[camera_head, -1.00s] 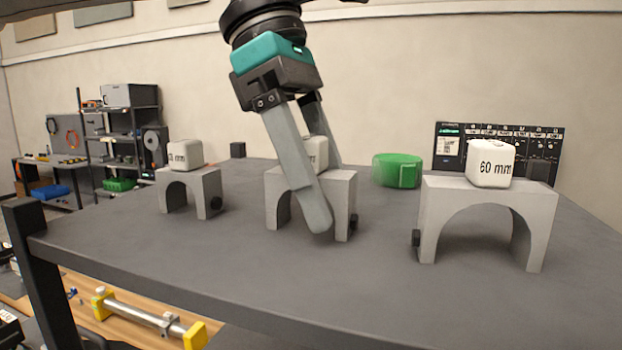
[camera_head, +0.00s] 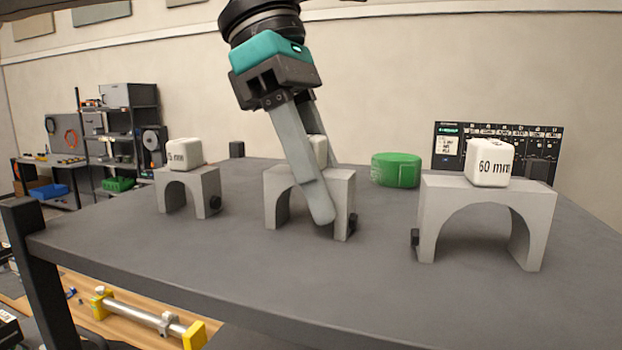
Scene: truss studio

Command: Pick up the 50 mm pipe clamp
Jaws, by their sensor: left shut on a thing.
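Three grey arch-shaped pipe clamps stand on a dark grey table (camera_head: 160,260), each with a white label block on top. The middle clamp (camera_head: 342,188) has its label block mostly hidden behind my gripper, so its size cannot be read. My left gripper (camera_head: 318,190) comes down from above and is shut on the middle clamp, with one finger in front of it and the other behind. The clamp appears to rest on the table. The right clamp (camera_head: 437,200) carries a block (camera_head: 490,163) reading "60 mm". My right gripper is not in view.
The left clamp (camera_head: 207,183) carries a partly readable block (camera_head: 184,154). A green round object (camera_head: 396,170) stands behind, between the middle and right clamps. A black panel (camera_head: 450,150) stands at the back right. The table's front strip is clear.

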